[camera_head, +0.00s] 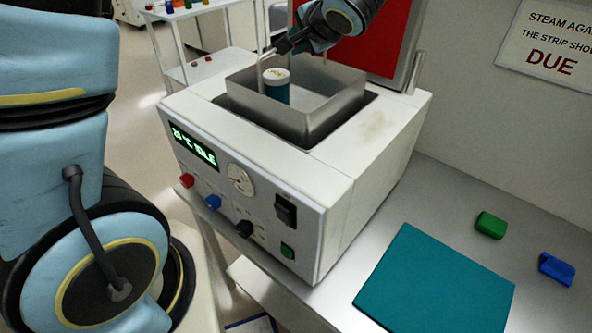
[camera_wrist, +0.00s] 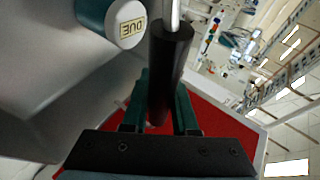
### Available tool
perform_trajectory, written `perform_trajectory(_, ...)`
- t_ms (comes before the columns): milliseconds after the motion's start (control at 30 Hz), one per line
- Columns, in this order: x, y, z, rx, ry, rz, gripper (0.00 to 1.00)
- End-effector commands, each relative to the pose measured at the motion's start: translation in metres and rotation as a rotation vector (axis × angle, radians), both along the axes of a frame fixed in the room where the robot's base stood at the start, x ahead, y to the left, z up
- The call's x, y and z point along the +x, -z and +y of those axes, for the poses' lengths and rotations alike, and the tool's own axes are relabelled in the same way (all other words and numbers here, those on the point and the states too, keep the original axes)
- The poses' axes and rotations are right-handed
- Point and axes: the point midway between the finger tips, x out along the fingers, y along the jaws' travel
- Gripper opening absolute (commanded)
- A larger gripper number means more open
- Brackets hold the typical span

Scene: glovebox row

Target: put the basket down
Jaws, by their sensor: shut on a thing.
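The basket (camera_head: 312,122) is an open grey metal box with a handle rising at its far left side. It sits in the well of the white machine (camera_head: 340,190), its walls standing above the machine's top; whether its bottom touches is hidden. A teal jar with a white lid (camera_head: 276,76) stands upright in the basket; its lid reads "DUE" in the wrist view (camera_wrist: 128,27). My gripper (camera_head: 290,42) is above the basket's far edge. In the wrist view the green fingers (camera_wrist: 160,105) are closed around the basket's black handle grip (camera_wrist: 170,60).
The machine's red-lined lid (camera_head: 385,40) stands open behind the well. A teal mat (camera_head: 437,280), a green block (camera_head: 490,225) and a blue block (camera_head: 557,268) lie on the bench at right. A small shelf (camera_head: 195,72) with coloured items stands at back left.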

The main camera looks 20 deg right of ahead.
Motion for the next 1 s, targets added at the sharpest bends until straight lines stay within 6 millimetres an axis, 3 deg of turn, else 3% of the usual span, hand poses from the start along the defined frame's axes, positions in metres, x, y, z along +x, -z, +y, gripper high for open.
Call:
perform_trajectory(33, 0.000, 0.020, 0.000, -0.001, 0.000, -0.002, 0.00)
perform_trajectory(100, 0.000, 0.030, 0.000, -0.001, 0.000, -0.002, 0.00)
perform_trajectory(467, 0.000, 0.060, 0.000, 0.002, 0.001, -0.001, 0.00)
perform_trajectory(700, 0.000, 0.100, 0.000, 0.005, 0.002, 0.001, 0.00)
perform_trajectory(1000, 0.000, 0.129, 0.000, 0.003, 0.001, 0.000, 0.00)
